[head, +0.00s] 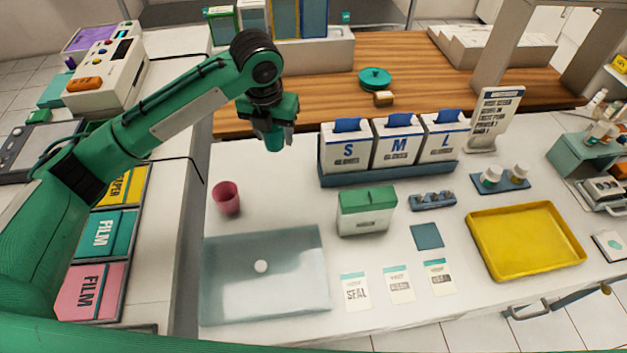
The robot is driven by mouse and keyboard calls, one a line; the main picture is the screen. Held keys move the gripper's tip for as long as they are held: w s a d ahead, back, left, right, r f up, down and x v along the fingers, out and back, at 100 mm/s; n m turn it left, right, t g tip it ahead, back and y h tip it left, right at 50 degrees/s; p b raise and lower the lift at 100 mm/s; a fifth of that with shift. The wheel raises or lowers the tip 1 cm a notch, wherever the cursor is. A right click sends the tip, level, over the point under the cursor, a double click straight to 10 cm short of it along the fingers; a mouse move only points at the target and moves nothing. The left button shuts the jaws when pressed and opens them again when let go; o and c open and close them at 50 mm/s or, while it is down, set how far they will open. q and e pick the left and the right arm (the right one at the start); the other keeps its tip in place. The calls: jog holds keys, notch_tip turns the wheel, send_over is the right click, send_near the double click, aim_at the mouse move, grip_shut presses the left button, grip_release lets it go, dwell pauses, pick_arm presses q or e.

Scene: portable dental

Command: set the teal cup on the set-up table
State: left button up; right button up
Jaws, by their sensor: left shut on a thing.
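My left gripper (275,140) is in the head view, above the back left part of the white set-up table (262,185). It is shut on the teal cup (274,139), which shows between and below its fingers. The cup looks upright and appears held above the table, near its back edge. The fingers hide part of the cup. My right gripper is not in view.
A pink cup (227,198) stands on the table in front of the gripper. A translucent tray (215,305) lies nearer. Glove boxes (346,152) stand right of the gripper, with a green-lidded box (366,212) before them. The tabletop between pink cup and green-lidded box is clear.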

pick_arm(q)
jog(key=p, duration=0.2)
send_over(283, 195)
jog(key=f, duration=1.5)
jog(key=shift+s, duration=0.3)
jog(key=shift+f, duration=2.35)
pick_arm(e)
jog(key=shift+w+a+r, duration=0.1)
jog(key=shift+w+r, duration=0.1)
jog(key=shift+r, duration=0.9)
pick_arm(q)
jog(key=shift+f, duration=0.1)
jog(key=o, duration=1)
jog(key=shift+a, duration=0.1)
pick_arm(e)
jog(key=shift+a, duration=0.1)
pick_arm(q)
jog(key=shift+r, duration=0.5)
jog(key=r, duration=0.3)
jog(key=s+r, duration=0.1)
jog(key=r, duration=0.3)
jog(key=r+b, duration=0.1)
jog(key=r, duration=0.3)
jog(key=shift+s+a, duration=0.15)
jog(key=shift+s, duration=0.25)
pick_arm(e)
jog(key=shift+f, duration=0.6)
